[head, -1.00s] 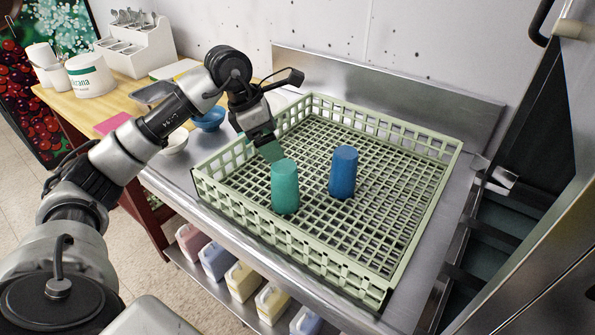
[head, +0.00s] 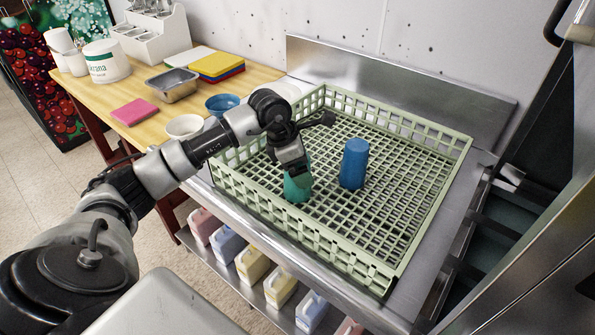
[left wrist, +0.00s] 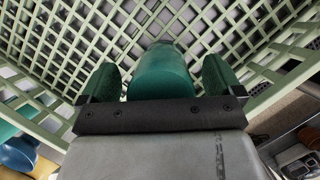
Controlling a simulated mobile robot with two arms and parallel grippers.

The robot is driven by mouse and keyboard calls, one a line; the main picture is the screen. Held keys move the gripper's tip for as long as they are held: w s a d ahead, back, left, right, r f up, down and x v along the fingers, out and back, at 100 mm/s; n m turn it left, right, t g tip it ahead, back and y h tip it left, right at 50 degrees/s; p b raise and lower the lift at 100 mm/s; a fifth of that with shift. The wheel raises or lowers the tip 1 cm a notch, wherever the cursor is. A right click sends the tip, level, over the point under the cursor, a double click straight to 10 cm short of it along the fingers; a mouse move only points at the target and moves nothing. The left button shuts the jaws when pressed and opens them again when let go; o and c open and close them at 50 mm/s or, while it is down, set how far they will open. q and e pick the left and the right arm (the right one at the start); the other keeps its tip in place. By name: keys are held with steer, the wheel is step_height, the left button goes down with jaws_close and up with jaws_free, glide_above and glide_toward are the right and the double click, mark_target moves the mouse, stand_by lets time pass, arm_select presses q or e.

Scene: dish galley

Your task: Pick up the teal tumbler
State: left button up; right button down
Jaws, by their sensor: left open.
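The teal tumbler (head: 297,188) stands in the pale green dish rack (head: 318,248), mouth down as far as I can tell. Its upper part is mostly hidden behind my left gripper (head: 292,165) in the head view. In the left wrist view the tumbler (left wrist: 161,72) lies between the two green-padded fingers of my left gripper (left wrist: 161,80), with a gap visible on both sides. The gripper is open around it. My right gripper is not in view.
A blue tumbler (head: 354,164) stands in the rack just right of the teal one. The rack's walls surround both. A white bowl (head: 185,126) and a blue bowl (head: 222,103) sit left of the rack. A steel backsplash (head: 400,85) rises behind.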

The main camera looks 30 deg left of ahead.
arm_select(q)
steer(key=c, duration=1)
steer(key=shift+r, duration=0.2)
